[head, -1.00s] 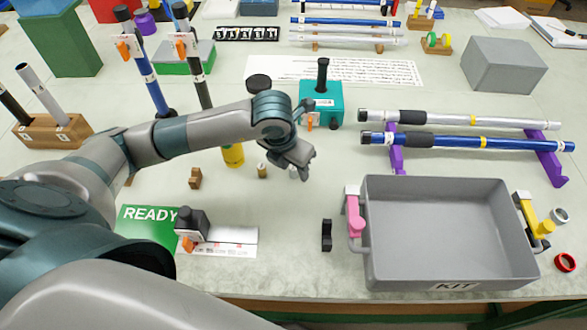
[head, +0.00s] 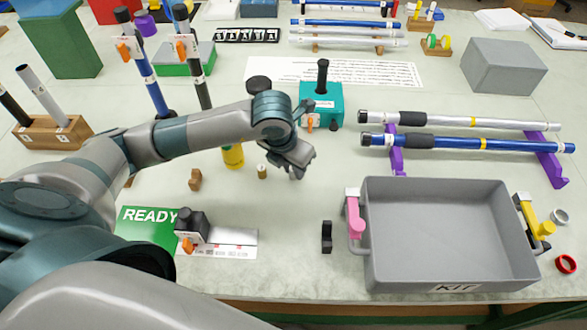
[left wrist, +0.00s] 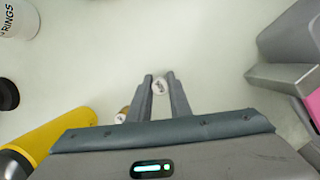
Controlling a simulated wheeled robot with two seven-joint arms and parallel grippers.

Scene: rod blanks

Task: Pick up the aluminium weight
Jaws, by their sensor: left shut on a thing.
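The aluminium weight (left wrist: 160,87) is a small pale silver cylinder, seen end-on between the fingertips in the left wrist view. My left gripper (left wrist: 160,85) is shut on it, one finger on each side. In the head view the left gripper (head: 297,174) is low over the middle of the table, and the hand mostly hides the weight. A brass-coloured weight (head: 262,171) stands just left of the gripper, apart from it; it also shows beside the left finger in the left wrist view (left wrist: 122,115). My right gripper is not in view.
A grey kit tray (head: 450,283) stands to the right, with a black bracket (head: 327,237) left of it. A yellow cylinder (head: 233,156) and a small brown block (head: 195,180) are left of the gripper. A teal block (head: 321,100) with a black handle is behind.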

